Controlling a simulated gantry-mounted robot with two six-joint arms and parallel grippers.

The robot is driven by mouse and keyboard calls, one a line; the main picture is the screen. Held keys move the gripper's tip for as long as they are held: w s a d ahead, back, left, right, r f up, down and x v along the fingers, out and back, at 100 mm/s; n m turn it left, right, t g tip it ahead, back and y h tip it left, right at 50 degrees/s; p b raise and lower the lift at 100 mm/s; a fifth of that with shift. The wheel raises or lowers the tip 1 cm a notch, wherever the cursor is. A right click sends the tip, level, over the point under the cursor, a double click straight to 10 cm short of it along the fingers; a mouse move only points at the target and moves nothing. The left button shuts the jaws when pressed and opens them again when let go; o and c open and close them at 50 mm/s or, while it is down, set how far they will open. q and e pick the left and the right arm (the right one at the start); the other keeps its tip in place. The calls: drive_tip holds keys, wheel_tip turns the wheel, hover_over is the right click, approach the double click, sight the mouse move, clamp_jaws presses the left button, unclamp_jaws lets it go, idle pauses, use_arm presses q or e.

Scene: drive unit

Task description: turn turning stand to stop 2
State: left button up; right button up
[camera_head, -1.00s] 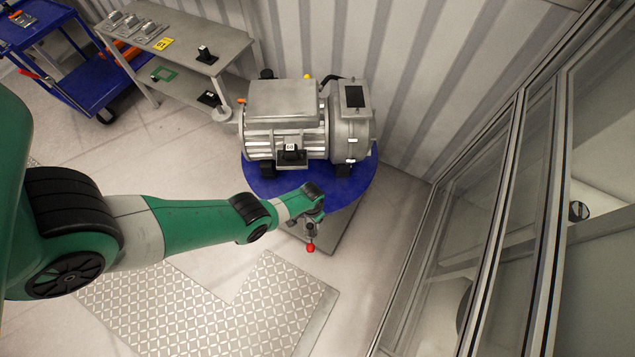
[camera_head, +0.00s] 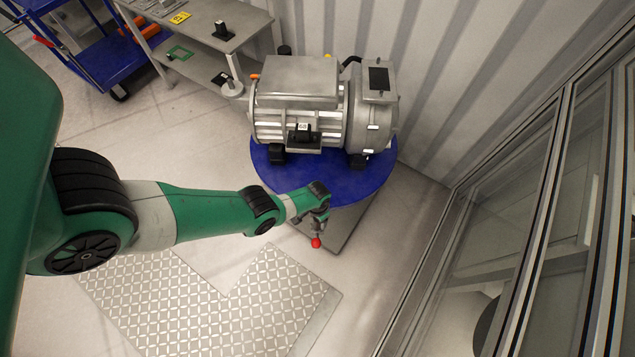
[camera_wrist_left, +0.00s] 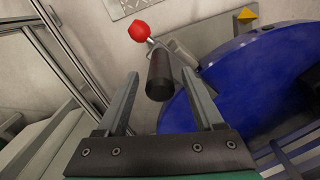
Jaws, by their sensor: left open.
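The turning stand has a round blue top (camera_head: 345,188) on a grey base (camera_head: 345,225), with a grey motor unit (camera_head: 300,100) standing on it. My left gripper (camera_head: 320,218) is at the front edge of the blue top. In the left wrist view, my left gripper (camera_wrist_left: 160,82) is open, with a black cylindrical handle (camera_wrist_left: 159,80) showing between its fingertips. I cannot tell whether the fingers touch it. A yellow pointer (camera_wrist_left: 247,14) is near the blue top (camera_wrist_left: 235,80). My right gripper is not in view.
A patterned floor plate (camera_head: 215,305) lies in front of the stand. A framed glass partition (camera_head: 520,210) rises on the right. A corrugated wall (camera_head: 450,80) is behind. A grey bench (camera_head: 245,27) and a blue cart (camera_head: 130,65) stand at the back left.

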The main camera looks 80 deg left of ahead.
use_arm(q)
drive_tip(key=shift+f+b, duration=0.3)
drive_tip(key=shift+f, duration=0.55)
drive_tip(key=shift+r, duration=0.1)
clamp_jaws()
idle(0.6)
